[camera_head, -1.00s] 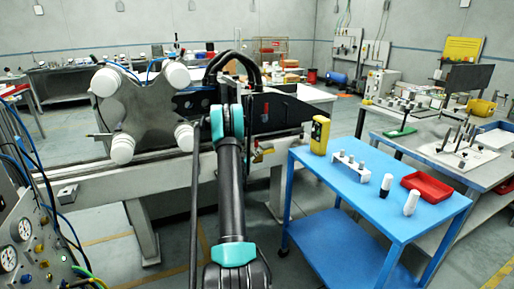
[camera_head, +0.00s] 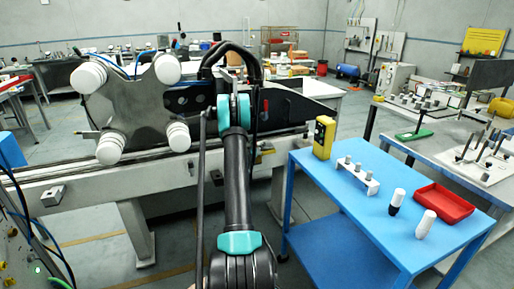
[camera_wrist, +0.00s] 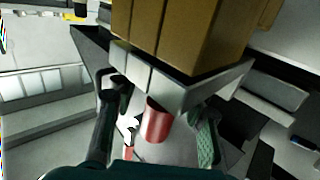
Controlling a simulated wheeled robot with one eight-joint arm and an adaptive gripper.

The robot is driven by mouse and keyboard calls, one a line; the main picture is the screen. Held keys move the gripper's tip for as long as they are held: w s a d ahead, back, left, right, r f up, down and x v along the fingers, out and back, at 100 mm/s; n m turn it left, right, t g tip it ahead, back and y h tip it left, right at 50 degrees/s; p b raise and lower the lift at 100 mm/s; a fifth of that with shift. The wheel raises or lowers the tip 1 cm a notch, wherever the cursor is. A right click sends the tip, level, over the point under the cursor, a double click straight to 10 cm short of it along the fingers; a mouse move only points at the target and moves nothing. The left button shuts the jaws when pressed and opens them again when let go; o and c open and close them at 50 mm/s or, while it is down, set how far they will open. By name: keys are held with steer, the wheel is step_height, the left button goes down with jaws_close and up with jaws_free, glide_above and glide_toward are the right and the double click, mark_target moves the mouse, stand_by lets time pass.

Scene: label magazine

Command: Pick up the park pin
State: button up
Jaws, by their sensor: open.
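A red cylinder (camera_wrist: 157,120), which looks like the park pin, stands between the fingers of my gripper (camera_wrist: 158,112) in the wrist view. My gripper is open, with a dark finger to the left of the cylinder and a green-padded finger to its right. I see no contact between them. A small red part, perhaps the same pin, shows on the dark machine plate in the head view (camera_head: 266,105). My arm hides my gripper in the head view.
Brown blocks (camera_wrist: 185,30) sit in a grey channel just beyond the red cylinder. In the head view, a blue cart (camera_head: 340,205) at right carries a yellow device (camera_head: 323,138), a white rack (camera_head: 358,178), two small cylinders and a red tray (camera_head: 444,203). A four-armed roller head (camera_head: 130,105) stands left.

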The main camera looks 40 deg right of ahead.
jaws_close()
stand_by(0.3)
steer(key=shift+r, duration=0.15)
